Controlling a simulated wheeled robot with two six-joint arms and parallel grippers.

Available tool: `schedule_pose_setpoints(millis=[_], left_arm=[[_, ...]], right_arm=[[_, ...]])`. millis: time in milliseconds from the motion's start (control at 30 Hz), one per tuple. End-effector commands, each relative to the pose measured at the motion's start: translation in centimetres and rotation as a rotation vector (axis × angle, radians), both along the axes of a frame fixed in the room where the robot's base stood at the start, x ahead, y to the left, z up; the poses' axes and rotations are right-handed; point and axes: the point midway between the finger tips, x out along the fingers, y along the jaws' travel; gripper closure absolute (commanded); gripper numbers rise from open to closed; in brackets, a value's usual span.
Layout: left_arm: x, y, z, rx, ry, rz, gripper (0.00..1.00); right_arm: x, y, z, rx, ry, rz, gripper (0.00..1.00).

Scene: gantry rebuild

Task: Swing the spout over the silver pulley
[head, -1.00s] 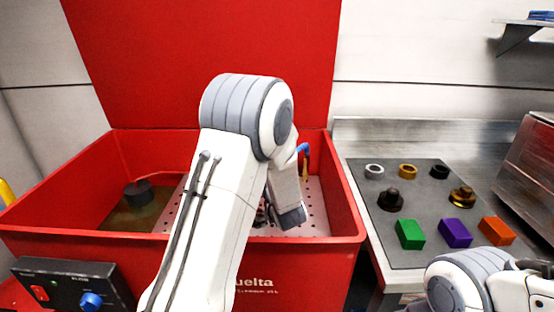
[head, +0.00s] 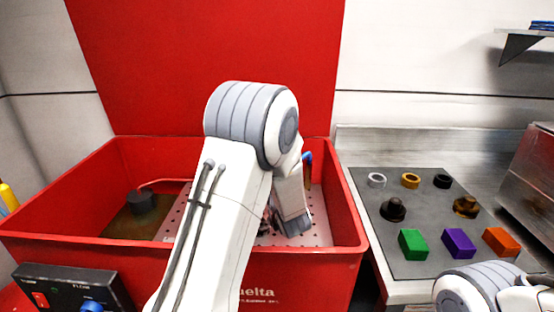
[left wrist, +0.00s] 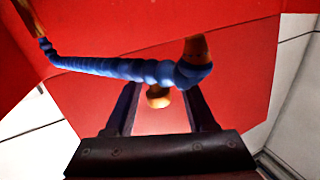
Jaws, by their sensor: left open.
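The spout is a blue segmented hose (left wrist: 130,68) with copper-coloured ends, crossing the left wrist view above my fingers. A tan round tip (left wrist: 158,97) shows between the fingers. In the head view only a small blue piece of the spout (head: 308,157) shows beside my left arm, at the basin's back right. My left gripper (left wrist: 163,104) is open, its fingers either side of the tan tip; I cannot tell whether they touch. In the head view my arm hides much of it. A silver ring (head: 376,180) lies on the grey mat; I cannot tell any silver pulley inside the basin.
The red basin (head: 345,205) has a raised lid (head: 200,50), a perforated shelf (head: 318,232) and a dark pump (head: 141,201). A control box (head: 60,287) is at front left. The grey mat (head: 405,264) holds rings, knobs and coloured blocks. My right arm is at lower right.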

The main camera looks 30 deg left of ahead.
Motion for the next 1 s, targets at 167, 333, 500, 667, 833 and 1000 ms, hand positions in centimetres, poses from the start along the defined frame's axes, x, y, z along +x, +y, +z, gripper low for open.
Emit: schedule_pose_setpoints(millis=[167,333,500,667,833,1000], left_arm=[[-0.1,0.1,3.7,0.000,-0.009,0.002,0.44],[-0.3,-3.7,5.8,0.000,-0.005,-0.005,0.44],[-0.8,-7.1,7.9,-0.001,-0.005,-0.004,0.44],[-1.1,-9.7,9.4,0.001,-0.003,-0.003,0.44],[-1.3,-11.2,10.3,0.000,-0.003,0.000,0.44],[-1.4,-11.6,10.4,0.001,-0.001,0.002,0.44]], right_arm=[[0.0,0.0,0.8,0.000,0.000,0.000,0.34],[0.0,0.0,1.2,0.000,0.000,0.000,0.34],[0.0,0.0,1.8,0.000,0.000,0.000,0.34],[0.0,0.0,2.1,0.000,0.000,0.000,0.34],[0.0,0.0,2.3,0.000,0.000,0.000,0.34],[0.0,0.0,2.3,0.000,0.000,0.000,0.34]])
